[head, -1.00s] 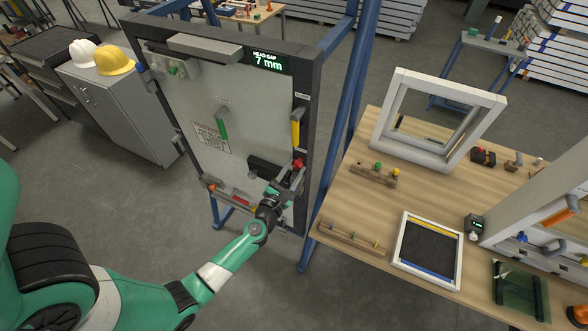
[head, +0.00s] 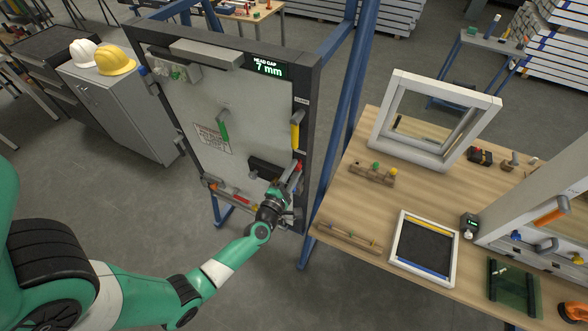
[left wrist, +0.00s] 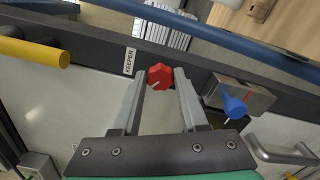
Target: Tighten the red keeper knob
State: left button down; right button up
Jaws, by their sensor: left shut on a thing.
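The red keeper knob (left wrist: 160,77) sits at the dark frame edge beside a white "KEEPER" label (left wrist: 129,61) in the left wrist view. A pale pointer line shows on its face. My left gripper (left wrist: 161,85) has one finger on each side of the knob and is shut on it. In the head view, my left gripper (head: 291,181) is at the right edge of the upright door panel (head: 197,95), and only a little of the red knob (head: 299,166) shows past the fingers. My right gripper is not in view.
A yellow handle (head: 295,134) is above the knob. A blue knob (left wrist: 234,107) on a metal block is close right of the fingers in the wrist view. A display (head: 268,69) reads 7 mm. A wooden table (head: 380,205) with frames and parts stands at right.

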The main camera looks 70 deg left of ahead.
pick_arm(q)
jog(key=m+p, duration=0.1)
jog(key=m, duration=0.4)
jog(key=shift+m+p, duration=0.35)
jog(key=shift+m, duration=0.05)
jog(key=m+p, duration=0.1)
jog(key=m, duration=0.4)
jog(key=shift+f, duration=0.1)
jog(key=shift+c, duration=2.2)
grip_release()
jog(key=shift+s, duration=0.1)
